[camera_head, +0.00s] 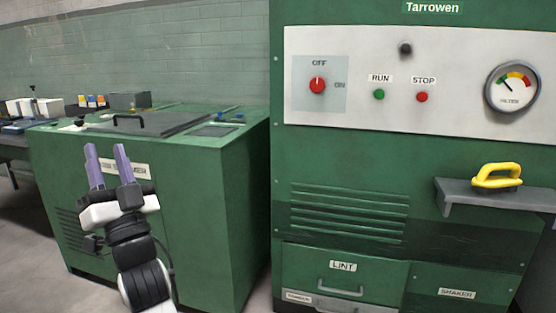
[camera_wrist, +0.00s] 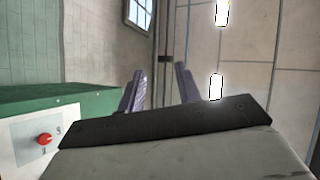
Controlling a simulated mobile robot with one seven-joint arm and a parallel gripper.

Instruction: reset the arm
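My gripper (camera_head: 107,164) is raised at the left of the head view, in front of a low green cabinet. Its two purple fingers point up and stand apart with nothing between them. The wrist view also shows the spread fingers of my gripper (camera_wrist: 160,90), with only the wall and ceiling area beyond. My gripper looks apart from the machine and the cabinet, though the exact gap cannot be told.
A tall green machine (camera_head: 350,165) stands at the right, with a red knob (camera_head: 317,86), buttons and a gauge (camera_head: 513,86). A shelf (camera_head: 495,195) with a yellow handled object (camera_head: 497,176) juts out. The low cabinet (camera_head: 210,200) stands behind my gripper. Boxes (camera_head: 35,107) sit at far left.

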